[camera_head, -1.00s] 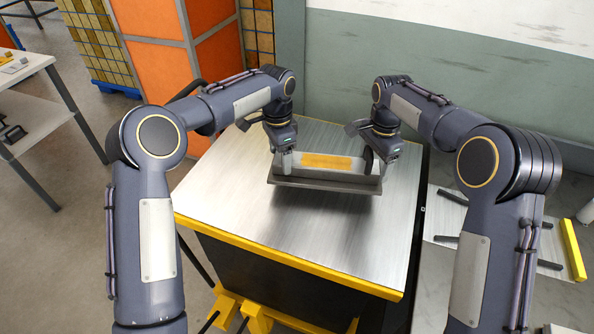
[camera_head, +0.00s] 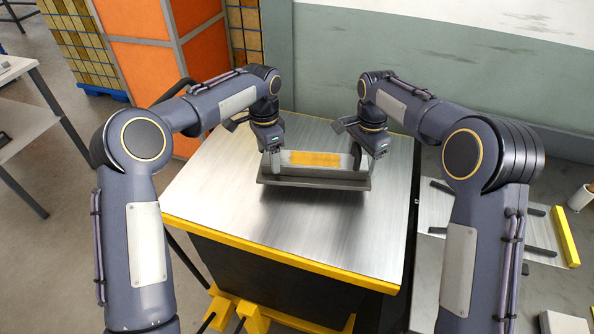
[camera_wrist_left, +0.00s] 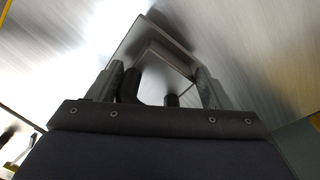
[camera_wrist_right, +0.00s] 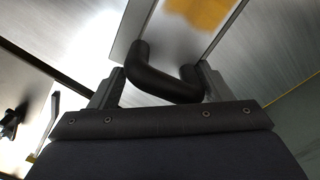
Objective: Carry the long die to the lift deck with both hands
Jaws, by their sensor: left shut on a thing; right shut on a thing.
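The long die (camera_head: 315,182) is a grey metal block with a flat base and a yellow patch on its upper face. It is over the middle of the lift deck (camera_head: 215,205), a brushed steel top with a yellow front edge. My left gripper (camera_head: 270,157) is shut on the die's left end; the left wrist view shows its fingers (camera_wrist_left: 165,85) around a dark handle. My right gripper (camera_head: 366,158) is shut on the die's right end, around the black handle (camera_wrist_right: 165,80). The die looks level. I cannot tell whether its underside touches the deck.
A green-grey wall (camera_head: 340,75) stands behind the deck. Orange panels (camera_head: 140,72) stand at the back left, with a grey table (camera_head: 25,120) at the far left. A light surface with dark bars and a yellow block (camera_head: 564,237) is at the right. Bare deck lies in front of the die.

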